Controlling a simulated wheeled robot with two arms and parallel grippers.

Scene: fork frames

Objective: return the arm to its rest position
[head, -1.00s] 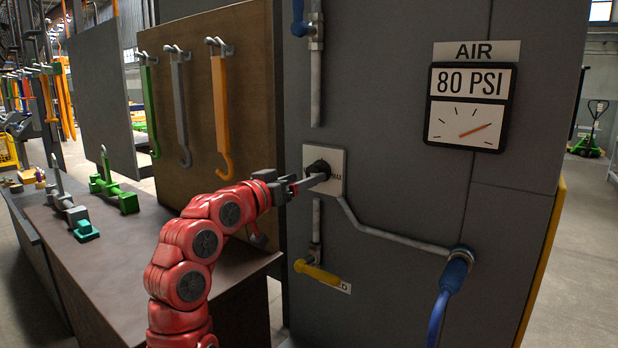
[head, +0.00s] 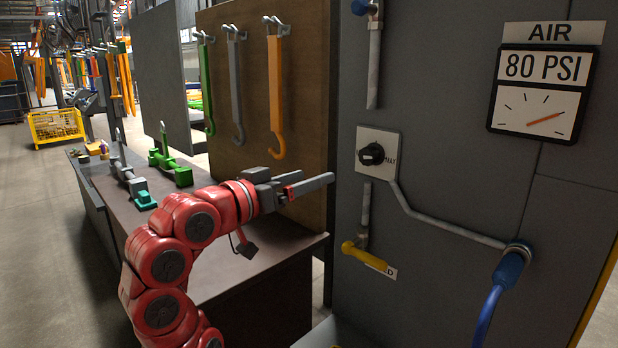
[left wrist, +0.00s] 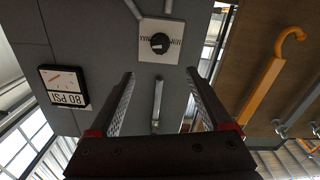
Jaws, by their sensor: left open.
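My red left arm comes in from the lower left of the head view. Its gripper (head: 312,187) is open and empty, left of and a little below the black knob (head: 371,154) on its white plate, and apart from it. In the left wrist view the two fingers of the gripper (left wrist: 160,78) stand wide apart with nothing between them. The knob (left wrist: 160,43) shows there beyond the fingertips, with MIN and MAX marks on the plate. My right gripper is not in view.
The grey panel (head: 440,120) carries an 80 PSI gauge (head: 540,85), a yellow-handled valve (head: 363,256) and a blue hose (head: 505,275). Hooks hang on a brown board (head: 310,100) behind the gripper. A dark bench (head: 255,270) with green and grey tools lies below the arm.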

